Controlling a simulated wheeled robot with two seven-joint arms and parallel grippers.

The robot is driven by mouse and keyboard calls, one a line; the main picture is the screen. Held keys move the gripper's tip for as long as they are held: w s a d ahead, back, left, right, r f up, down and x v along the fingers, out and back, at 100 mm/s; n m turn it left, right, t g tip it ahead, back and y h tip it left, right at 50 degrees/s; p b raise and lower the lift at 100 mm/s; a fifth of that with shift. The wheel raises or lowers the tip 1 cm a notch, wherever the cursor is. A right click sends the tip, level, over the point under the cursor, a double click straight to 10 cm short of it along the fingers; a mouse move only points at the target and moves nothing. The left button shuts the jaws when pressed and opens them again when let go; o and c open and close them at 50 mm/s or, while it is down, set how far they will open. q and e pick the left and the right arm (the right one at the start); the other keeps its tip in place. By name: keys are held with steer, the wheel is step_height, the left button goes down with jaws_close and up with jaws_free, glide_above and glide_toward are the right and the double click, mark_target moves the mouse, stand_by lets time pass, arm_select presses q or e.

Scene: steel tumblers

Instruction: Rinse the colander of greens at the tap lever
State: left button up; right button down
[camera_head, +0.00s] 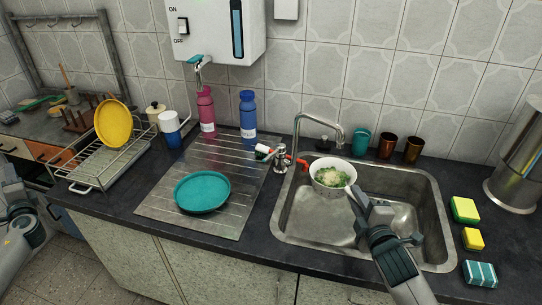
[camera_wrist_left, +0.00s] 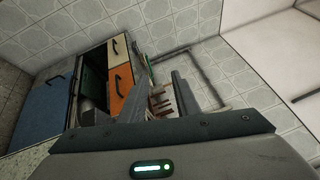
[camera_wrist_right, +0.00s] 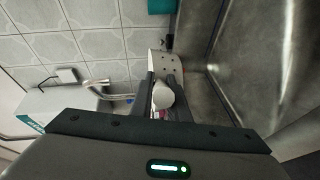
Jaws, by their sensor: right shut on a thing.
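The white colander (camera_head: 327,190) with greens (camera_head: 332,177) in it is held over the left part of the sink, below and in front of the curved chrome tap (camera_head: 318,120). No water stream shows from the tap. A chrome fitting (camera_head: 281,157) with red parts stands at the sink's back left corner; I cannot tell if it is the lever. My right gripper (camera_head: 372,208) is shut on the colander's near right side. The right wrist view shows its perforated wall (camera_wrist_right: 168,66) at the fingers. My left gripper (camera_wrist_left: 160,95) is open and empty, left of the counter.
A dish rack (camera_head: 92,168) holds a yellow plate (camera_head: 112,122). Cups stand behind the sink (camera_head: 437,232). Sponges (camera_head: 465,210) lie to its right.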

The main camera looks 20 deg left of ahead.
arm_select(q)
steer(key=w+d+f+m+t+h, duration=0.1)
steer(key=w+d+m+t+h, duration=0.4)
steer(key=w+d+m, duration=0.75)
steer(key=m+t+h, duration=0.2)
steer(key=m+h, duration=1.5)
steer(key=h, duration=0.1)
glide_toward(278, 149)
steer(key=v, duration=0.5)
steer(key=shift+s+f, duration=0.15)
steer(key=shift+s, duration=0.2)
steer(key=shift+w, duration=0.15)
steer(key=x, duration=1.1)
steer(key=shift+w+f, duration=0.1)
steer(key=shift+w, duration=0.3)
steer(key=shift+c, duration=0.2)
jaws_close()
